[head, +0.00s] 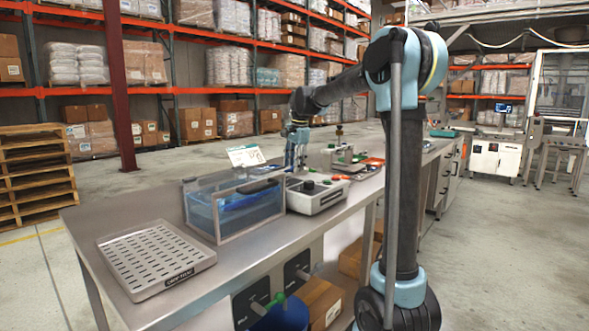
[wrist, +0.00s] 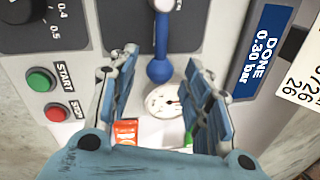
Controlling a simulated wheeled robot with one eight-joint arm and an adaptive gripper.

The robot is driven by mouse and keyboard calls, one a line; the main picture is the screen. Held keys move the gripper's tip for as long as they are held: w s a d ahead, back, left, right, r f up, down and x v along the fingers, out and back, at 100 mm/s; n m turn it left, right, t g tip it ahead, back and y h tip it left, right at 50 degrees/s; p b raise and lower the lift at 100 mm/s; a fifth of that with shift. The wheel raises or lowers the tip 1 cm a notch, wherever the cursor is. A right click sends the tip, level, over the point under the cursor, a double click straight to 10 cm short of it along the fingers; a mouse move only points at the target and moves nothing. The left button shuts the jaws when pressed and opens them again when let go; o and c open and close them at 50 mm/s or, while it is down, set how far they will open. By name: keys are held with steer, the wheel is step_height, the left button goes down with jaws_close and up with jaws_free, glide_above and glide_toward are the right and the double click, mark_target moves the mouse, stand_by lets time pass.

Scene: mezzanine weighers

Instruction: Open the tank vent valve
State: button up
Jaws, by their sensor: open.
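A blue lever (wrist: 160,38) shows in the wrist view, running down from a pale round pivot at the top edge to a rounded blue end; it appears to be the vent valve's handle. My gripper (wrist: 162,62) is open, one finger on each side of the lever's lower end, with gaps visible on both sides. In the head view, my gripper (head: 297,140) is over the bench, behind the grey control unit (head: 318,194). The clear tank (head: 203,217) with blue contents stands left of that unit. The lever cannot be made out in the head view.
In the wrist view, a dial gauge (wrist: 160,101) sits beyond the lever's end. A slotted tray (head: 155,258) lies on the bench's near end.

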steer(key=shift+f, duration=0.65)
jaws_close()
steer(key=shift+a, duration=0.25)
